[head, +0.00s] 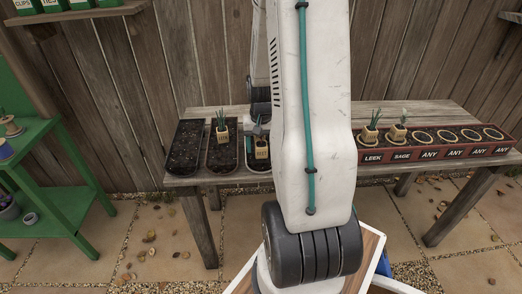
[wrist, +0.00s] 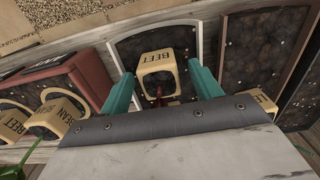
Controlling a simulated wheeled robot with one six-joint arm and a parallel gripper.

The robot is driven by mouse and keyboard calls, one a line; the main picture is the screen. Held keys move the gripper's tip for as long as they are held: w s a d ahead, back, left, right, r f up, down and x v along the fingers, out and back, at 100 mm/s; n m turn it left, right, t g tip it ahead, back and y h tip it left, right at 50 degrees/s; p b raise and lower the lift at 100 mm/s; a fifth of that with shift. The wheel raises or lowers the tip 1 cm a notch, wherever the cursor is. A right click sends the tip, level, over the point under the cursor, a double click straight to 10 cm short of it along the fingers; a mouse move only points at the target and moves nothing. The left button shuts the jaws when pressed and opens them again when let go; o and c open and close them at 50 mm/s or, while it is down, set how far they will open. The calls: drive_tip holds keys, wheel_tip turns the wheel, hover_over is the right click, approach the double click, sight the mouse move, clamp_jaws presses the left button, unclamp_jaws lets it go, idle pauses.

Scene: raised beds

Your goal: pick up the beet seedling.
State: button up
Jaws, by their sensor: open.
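A small tan pot marked BEET (wrist: 158,64) stands in a black soil tray with a pale rim (wrist: 118,48) in the wrist view. It also shows in the head view (head: 262,151), just left of my arm. My gripper (wrist: 162,80) is open, with one teal finger on each side of this pot; I cannot tell whether they touch it. Its seedling is mostly hidden, with a dark reddish stem below the pot in the wrist view.
Another pot (head: 222,134) stands in the neighbouring soil tray. An empty-looking soil tray (head: 187,147) is farther left. A green shelf (head: 50,175) stands left of the wooden bench.

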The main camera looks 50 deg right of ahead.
drive_tip(key=shift+c, duration=0.3)
drive_tip(key=c, duration=1)
drive_tip(key=shift+r, duration=0.1)
